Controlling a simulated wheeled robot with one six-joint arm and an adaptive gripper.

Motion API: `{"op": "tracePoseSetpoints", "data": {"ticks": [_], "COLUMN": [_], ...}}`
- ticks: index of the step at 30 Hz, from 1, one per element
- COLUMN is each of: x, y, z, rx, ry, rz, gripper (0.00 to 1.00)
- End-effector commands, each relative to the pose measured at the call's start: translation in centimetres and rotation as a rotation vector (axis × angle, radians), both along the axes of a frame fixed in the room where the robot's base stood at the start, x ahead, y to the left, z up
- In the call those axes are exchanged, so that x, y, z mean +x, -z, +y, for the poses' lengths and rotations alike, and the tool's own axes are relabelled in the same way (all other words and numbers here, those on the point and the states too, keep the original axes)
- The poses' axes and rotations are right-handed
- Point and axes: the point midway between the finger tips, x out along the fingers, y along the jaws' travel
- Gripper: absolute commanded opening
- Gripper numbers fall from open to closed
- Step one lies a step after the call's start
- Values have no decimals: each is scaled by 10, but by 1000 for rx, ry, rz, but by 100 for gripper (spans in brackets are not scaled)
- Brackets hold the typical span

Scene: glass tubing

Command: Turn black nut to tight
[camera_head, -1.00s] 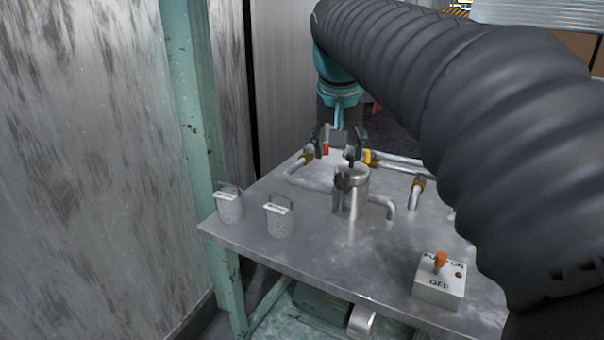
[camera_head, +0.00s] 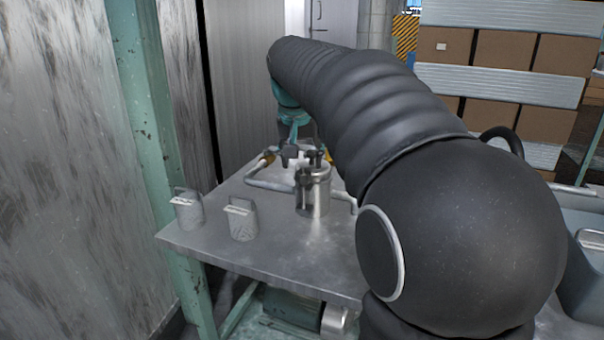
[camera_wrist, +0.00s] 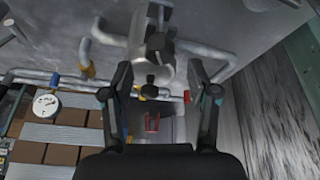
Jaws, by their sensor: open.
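A shiny metal canister (camera_head: 313,198) stands on the steel table, with pipes joined to it. In the wrist view the canister (camera_wrist: 168,68) lies just beyond my gripper, with one dark knob-like part (camera_wrist: 155,42) at its upper end and another black knob (camera_wrist: 152,80) nearer the fingers. I cannot tell for sure which is the black nut. My gripper (camera_wrist: 160,72) is open, its two fingers spread to either side of the nearer knob with gaps; no contact shows. In the head view my gripper (camera_head: 302,156) is close to the canister top, small and partly merged with dark parts there.
A bent pipe (camera_head: 268,183) runs left of the canister. A round gauge (camera_wrist: 46,105) shows in the wrist view. Stacked boxes (camera_head: 500,52) stand behind. My arm hides the table's right side.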

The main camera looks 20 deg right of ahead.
Motion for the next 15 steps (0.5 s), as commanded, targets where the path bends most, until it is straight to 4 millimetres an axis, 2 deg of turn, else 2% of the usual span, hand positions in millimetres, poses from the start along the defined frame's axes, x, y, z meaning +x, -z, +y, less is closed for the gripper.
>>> {"op": "tracePoseSetpoints", "data": {"ticks": [1, 6, 15], "x": [2, 9, 12], "y": [10, 28, 37], "z": [-2, -7, -9], "rx": [0, 0, 0], "ry": [1, 1, 1], "rz": [4, 2, 0], "gripper": [59, 59, 59]}}
